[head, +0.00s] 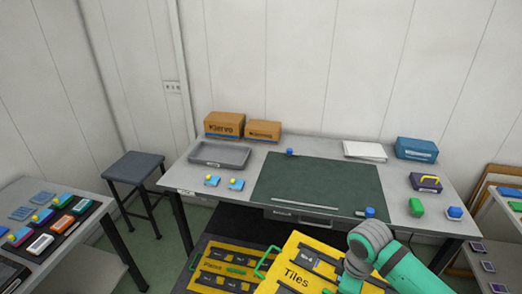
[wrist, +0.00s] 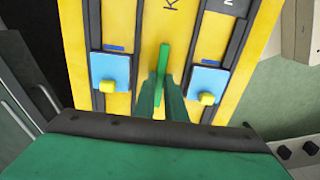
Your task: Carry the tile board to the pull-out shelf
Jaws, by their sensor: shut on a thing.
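The yellow tile board (head: 290,272), marked "Tiles", is at the bottom centre of the head view, in front of the worktable. It has dark rails and a green loop handle at its left edge. In the wrist view the board (wrist: 183,35) fills the upper middle, with a blue tile (wrist: 110,72) on each side. My gripper (wrist: 161,92) is shut on an upright green grip in the board's middle. In the head view my arm hides the fingers. A dark low surface (head: 207,240) under the table, possibly the pull-out shelf, bears another yellow board (head: 228,255).
The worktable (head: 400,190) carries a green mat (head: 320,185), grey tray (head: 220,153), cardboard boxes (head: 225,125) and small blue bottles. A stool (head: 134,167) stands left. A side table (head: 20,195) with coloured pads is at far left. Another table stands at the right edge.

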